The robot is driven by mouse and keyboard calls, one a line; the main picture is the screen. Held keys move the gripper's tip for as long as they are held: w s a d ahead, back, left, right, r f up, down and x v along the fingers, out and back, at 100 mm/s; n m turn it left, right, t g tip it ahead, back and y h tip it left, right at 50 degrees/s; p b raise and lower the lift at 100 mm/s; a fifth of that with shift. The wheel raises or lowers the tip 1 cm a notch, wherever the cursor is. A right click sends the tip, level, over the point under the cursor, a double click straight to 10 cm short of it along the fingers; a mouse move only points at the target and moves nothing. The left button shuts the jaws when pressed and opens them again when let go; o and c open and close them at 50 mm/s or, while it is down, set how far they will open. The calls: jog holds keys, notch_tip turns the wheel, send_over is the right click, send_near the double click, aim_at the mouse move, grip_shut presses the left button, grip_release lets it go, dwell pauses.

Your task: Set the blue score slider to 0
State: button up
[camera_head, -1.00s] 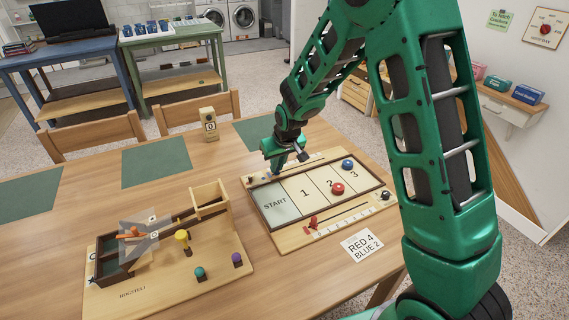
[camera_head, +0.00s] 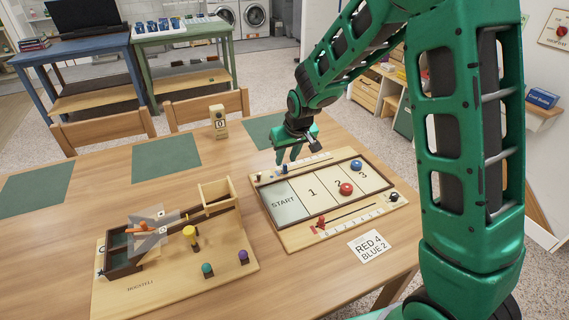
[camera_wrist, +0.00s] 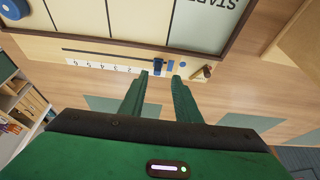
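The shuffleboard-style game board (camera_head: 292,238) lies on the table, with START, 1, 2 and 3 squares. The blue score slider (camera_wrist: 158,66) sits on its track along the board's far edge, near the low end of the number strip (camera_wrist: 100,67); the exact number under it is unclear. My gripper (camera_wrist: 160,76) is open above this edge, with the slider close beyond and between its fingertips. I cannot tell whether they touch. My gripper also shows in the head view (camera_head: 287,160), over the far edge, and hides the slider there. The red slider (camera_head: 320,223) is on the near-edge track.
A red puck (camera_head: 346,189) and a blue puck (camera_head: 356,165) lie on the board. A card reading RED 4 BLUE 2 (camera_head: 369,246) lies in front. A wooden bagatelle game (camera_head: 160,285) is at left. A small wooden peg (camera_wrist: 203,72) stands near the gripper.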

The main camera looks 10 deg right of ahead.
jog(key=v, duration=0.6)
jog(key=shift+s, duration=0.1)
jog(key=s+d+r+m+g+h, duration=0.1)
jog(key=s+d+r+m, duration=0.15)
jog(key=s+d, duration=0.6)
jog(key=s+d+r+m+g+h, duration=0.1)
jog(key=s+d+r+m, duration=0.15)
jog(key=s+d, duration=0.6)
jog(key=s+d+r+m+g, duration=0.1)
jog(key=s+d, duration=0.2)
jog(key=s, duration=0.7)
jog(key=s+d+m+g+y, duration=0.1)
jog(key=s+d+m, duration=0.1)
jog(key=s, duration=0.9)
jog(key=shift+d+r+m, duration=0.3)
jog(key=shift+d+r, duration=0.1)
jog(key=shift+d, duration=0.05)
jog(key=shift+s, duration=0.1)
